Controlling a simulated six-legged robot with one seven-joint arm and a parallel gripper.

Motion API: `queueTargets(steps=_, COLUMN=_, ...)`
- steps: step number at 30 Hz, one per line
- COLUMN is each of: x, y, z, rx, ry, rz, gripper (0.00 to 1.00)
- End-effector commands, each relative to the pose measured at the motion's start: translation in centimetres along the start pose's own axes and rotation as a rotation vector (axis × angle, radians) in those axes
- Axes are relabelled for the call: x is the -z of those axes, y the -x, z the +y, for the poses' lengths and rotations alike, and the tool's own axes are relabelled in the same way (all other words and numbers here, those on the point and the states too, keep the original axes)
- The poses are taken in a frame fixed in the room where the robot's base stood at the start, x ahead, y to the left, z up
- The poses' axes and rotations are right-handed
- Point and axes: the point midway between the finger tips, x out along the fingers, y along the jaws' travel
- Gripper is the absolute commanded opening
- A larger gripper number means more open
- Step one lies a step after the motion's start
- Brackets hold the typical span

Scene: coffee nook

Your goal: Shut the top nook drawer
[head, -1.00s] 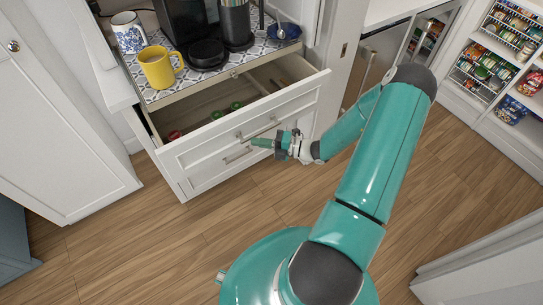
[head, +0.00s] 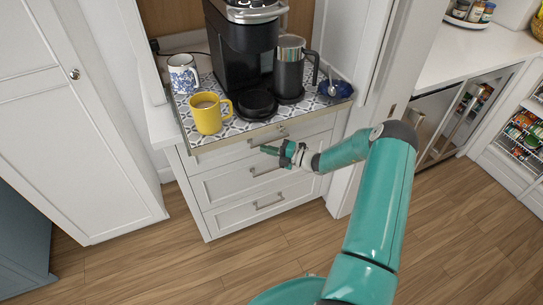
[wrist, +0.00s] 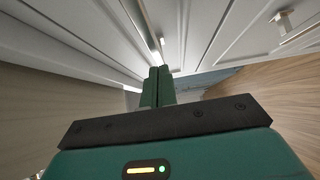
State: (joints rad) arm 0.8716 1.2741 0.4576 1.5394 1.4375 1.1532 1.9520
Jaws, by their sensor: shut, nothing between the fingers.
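The top nook drawer (head: 228,155) is a white panel front with a metal bar handle (head: 268,137), just under the patterned coffee tray. Its inside no longer shows, and its front looks level or nearly level with the drawers below; a small gap cannot be ruled out. My gripper (head: 268,150) is shut and empty, in front of the top drawer's lower right part, close to its face. I cannot tell whether it touches. In the wrist view the green fingers (wrist: 158,76) are together, pointing along the white cabinet fronts.
The tray (head: 222,143) holds a yellow mug (head: 207,114), a blue-white mug (head: 183,74), a coffee maker (head: 242,60) and a dark canister (head: 289,75). Two more drawers (head: 222,216) lie below, both flush. Wood floor (head: 190,270) in front is clear.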

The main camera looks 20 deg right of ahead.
Motion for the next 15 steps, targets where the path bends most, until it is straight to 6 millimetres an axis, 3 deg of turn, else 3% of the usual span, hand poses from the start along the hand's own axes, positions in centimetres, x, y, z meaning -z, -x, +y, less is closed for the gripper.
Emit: queueTargets(steps=15, x=-0.51, y=-0.79, z=0.15, rx=-0.001, ry=0.001, rz=-0.003, gripper=0.0)
